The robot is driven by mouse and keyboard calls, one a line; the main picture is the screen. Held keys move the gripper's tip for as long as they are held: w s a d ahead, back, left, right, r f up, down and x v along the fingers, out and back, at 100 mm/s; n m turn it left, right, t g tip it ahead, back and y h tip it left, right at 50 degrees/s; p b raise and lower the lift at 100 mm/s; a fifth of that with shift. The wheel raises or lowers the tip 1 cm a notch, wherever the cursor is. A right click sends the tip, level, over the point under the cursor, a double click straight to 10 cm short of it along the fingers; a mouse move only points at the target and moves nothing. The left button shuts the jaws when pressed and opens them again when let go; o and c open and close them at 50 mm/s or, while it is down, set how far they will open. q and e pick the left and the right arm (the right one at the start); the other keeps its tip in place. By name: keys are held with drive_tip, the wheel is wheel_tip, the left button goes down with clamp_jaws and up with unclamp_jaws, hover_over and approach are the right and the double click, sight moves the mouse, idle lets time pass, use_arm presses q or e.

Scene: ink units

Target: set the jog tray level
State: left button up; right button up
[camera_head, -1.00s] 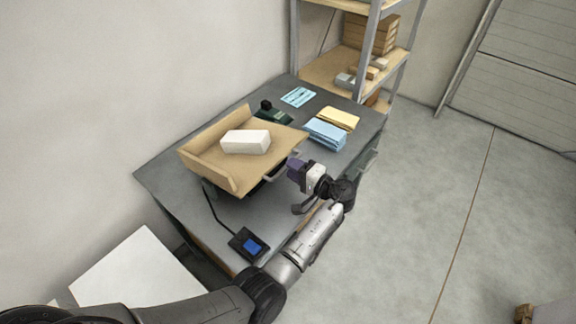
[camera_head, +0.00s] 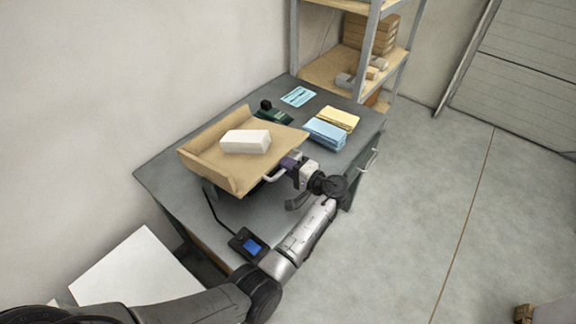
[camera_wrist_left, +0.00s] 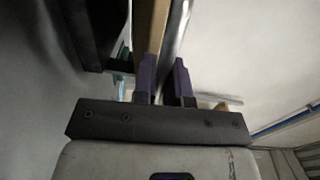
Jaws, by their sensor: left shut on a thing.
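My left gripper (camera_head: 287,167) is shut on this handle. In the left wrist view its purple fingers (camera_wrist_left: 164,80) straddle the silver bar (camera_wrist_left: 174,40), beside the tray's tan edge (camera_wrist_left: 149,28). My right gripper is out of view.
On the desk (camera_head: 165,180) are a blue-screened control box (camera_head: 248,244), a dark green device (camera_head: 273,115), blue stacks (camera_head: 325,133), a yellow stack (camera_head: 338,118) and a light blue card (camera_head: 298,96). A shelf rack (camera_head: 335,72) stands behind. The floor at right is mostly clear.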

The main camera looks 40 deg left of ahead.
use_arm(q)
clamp_jaws()
drive_tip(key=shift+f+b, duration=0.55)
drive_tip(key=shift+b, duration=0.05)
drive_tip(key=shift+y, duration=0.7)
drive_tip(key=f+b, duration=0.2)
drive_tip(key=d+f+b, duration=0.1)
drive_tip(key=f+b, duration=0.1)
drive_tip(key=shift+a, duration=0.1)
drive_tip(key=shift+o, duration=2.4)
unclamp_jaws()
drive_tip(key=shift+o, duration=0.9)
drive_tip(key=shift+r, duration=0.1)
